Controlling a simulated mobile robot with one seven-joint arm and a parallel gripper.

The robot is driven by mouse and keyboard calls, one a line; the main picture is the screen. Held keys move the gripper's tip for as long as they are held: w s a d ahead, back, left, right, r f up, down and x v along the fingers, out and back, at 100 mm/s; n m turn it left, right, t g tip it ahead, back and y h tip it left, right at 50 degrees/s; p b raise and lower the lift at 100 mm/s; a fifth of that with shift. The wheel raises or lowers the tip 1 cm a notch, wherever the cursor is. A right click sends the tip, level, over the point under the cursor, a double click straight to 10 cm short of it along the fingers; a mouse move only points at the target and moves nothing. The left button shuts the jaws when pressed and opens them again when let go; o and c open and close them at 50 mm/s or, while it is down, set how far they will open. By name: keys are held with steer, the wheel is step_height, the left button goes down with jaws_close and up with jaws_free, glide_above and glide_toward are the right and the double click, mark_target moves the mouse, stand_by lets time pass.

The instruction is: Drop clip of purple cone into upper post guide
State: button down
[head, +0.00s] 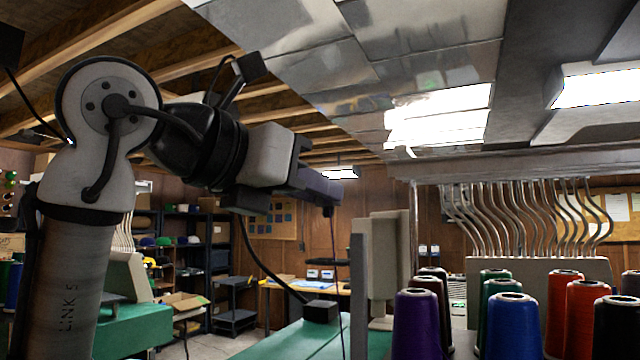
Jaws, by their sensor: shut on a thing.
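The purple cone (417,325) stands upright at the lower middle of the head view, its lower part cut off by the frame. My gripper (326,189) is at the picture's centre, raised well above the green surface and to the upper left of the cone. It is shut on a small dark clip (328,211), which shows just below the fingertips. A thin dark purple thread (336,255) hangs from the clip down toward the lower edge. A grey upright post (358,295) stands just right of the thread. I cannot tell which part is the upper post guide.
More cones stand at the right, including a blue cone (514,328) and a red cone (583,305). Curved metal tubes (520,215) hang behind them. A small black block (320,311) sits on the green surface (290,340). Metal ceiling panels are overhead.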

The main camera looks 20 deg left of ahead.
steer(key=shift+a+f, duration=0.1)
steer(key=shift+f, duration=0.35)
step_height(320, 180, down, 5)
steer(key=shift+r+b, duration=0.15)
steer(key=shift+b, duration=0.35)
steer(key=shift+s, duration=0.25)
stand_by(0.4)
steer(key=c, duration=1.1)
jaws_free()
steer(key=b+v, duration=0.2)
steer(key=v, duration=1.1)
steer(key=shift+s+a+b, duration=0.15)
steer(key=shift+s+b, duration=0.15)
steer(key=shift+s, duration=0.1)
